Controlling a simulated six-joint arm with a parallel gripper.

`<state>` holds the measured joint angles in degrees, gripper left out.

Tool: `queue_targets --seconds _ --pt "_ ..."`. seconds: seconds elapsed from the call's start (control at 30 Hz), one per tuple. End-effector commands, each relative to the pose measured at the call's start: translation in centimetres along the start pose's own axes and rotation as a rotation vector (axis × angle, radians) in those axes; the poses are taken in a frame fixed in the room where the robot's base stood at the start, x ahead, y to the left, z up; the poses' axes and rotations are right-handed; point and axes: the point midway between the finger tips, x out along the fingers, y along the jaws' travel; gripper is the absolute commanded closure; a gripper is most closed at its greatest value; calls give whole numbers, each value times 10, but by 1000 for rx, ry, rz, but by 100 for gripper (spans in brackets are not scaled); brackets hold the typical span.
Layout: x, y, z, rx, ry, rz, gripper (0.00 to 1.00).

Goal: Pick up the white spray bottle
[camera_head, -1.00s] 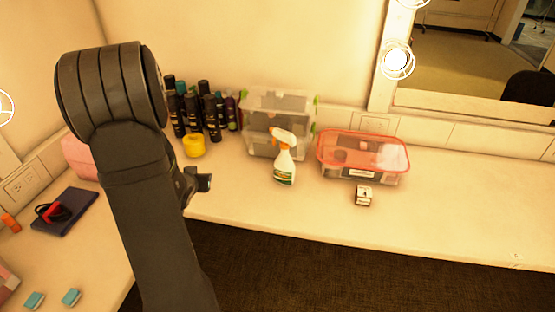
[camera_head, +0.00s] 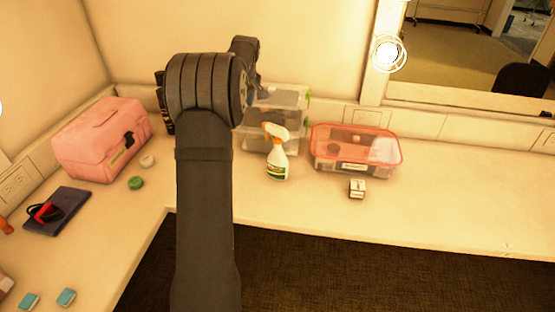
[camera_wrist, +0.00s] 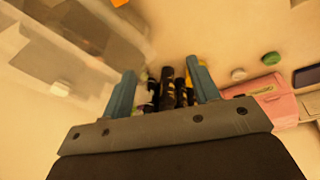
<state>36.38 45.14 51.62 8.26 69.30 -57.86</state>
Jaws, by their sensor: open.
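The white spray bottle (camera_head: 277,163), with an orange-and-white head and a green label, stands upright on the counter in the head view. It is just right of my arm and in front of the clear bin. In the wrist view only an orange patch shows at the top edge, possibly its head. My gripper (camera_wrist: 162,88) is open, its two blue-grey fingers apart with nothing held between them. Dark bottles (camera_wrist: 172,90) show beyond the gap. In the head view my arm hides most of the gripper, which is up near the clear bin, behind the spray bottle.
The clear bin (camera_head: 290,100) stands behind the spray bottle. A red-lidded clear box (camera_head: 357,152) and a small white box (camera_head: 357,188) are to its right. A pink case (camera_head: 100,140) and green lid (camera_head: 136,183) are at left. The counter at right is free.

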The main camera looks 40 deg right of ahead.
Motion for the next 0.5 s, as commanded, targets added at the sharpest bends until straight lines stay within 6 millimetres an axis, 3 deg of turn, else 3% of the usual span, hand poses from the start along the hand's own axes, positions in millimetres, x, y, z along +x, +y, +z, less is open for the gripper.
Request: queue_targets --seconds 0.1,0.3,0.4,0.5 --pt "-37 27 34 -52 -96 -41 45" --pt "-84 45 76 -98 -210 -113 45" --pt "-95 48 86 -106 -236 -132 45" --pt "-93 47 91 -108 -245 -141 45"
